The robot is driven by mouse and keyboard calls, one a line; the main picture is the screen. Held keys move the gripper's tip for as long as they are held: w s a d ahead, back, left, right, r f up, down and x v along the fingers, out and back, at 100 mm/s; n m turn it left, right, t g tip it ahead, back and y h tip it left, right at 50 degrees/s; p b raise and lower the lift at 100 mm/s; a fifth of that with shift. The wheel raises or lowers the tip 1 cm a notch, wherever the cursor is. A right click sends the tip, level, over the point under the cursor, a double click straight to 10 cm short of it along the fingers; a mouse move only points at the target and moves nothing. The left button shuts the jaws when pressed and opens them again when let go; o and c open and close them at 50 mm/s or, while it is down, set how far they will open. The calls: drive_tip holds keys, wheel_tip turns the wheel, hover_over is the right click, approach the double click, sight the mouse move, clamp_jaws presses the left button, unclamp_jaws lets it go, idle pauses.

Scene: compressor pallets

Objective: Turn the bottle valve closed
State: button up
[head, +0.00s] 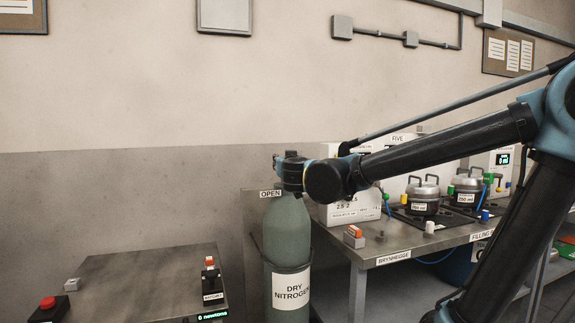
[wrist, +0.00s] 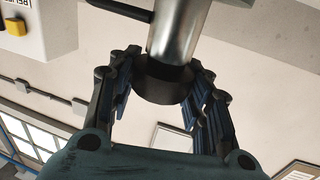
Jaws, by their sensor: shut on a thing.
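The green gas bottle (head: 288,232) stands upright between the left table and the bench, with a "DRY NITROGEN" label (head: 290,290). A small "OPEN" sign (head: 270,193) shows at its left shoulder. My gripper (head: 283,165) is at the bottle's top and mostly covers the valve there. In the wrist view, my gripper (wrist: 164,78) has its fingers on both sides of a dark round knob (wrist: 160,90) on a shiny metal stem (wrist: 178,35). It is shut on this knob.
The bench (head: 405,248) at right carries pots (head: 423,195), a white box (head: 345,214) and small coloured fittings. The left metal table (head: 140,285) holds a red button (head: 47,303) and a small switch unit (head: 211,280).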

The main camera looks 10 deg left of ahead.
drive_tip(key=m+h, duration=0.2)
drive_tip(key=h, duration=0.1)
drive_tip(key=m+t+h, duration=0.1)
drive_tip(key=h, duration=0.1)
drive_tip(key=shift+a+m+h, duration=0.1)
drive_tip(key=shift+m+h, duration=1.6)
drive_tip(key=shift+h, duration=0.7)
drive_tip(key=shift+d+g, duration=0.2)
drive_tip(key=shift+g, duration=0.1)
drive_tip(key=o, duration=1)
drive_tip(key=shift+o, duration=0.2)
drive_tip(key=v, duration=1.1)
drive_tip(key=shift+s+a, duration=0.25)
drive_tip(key=shift+s, duration=0.1)
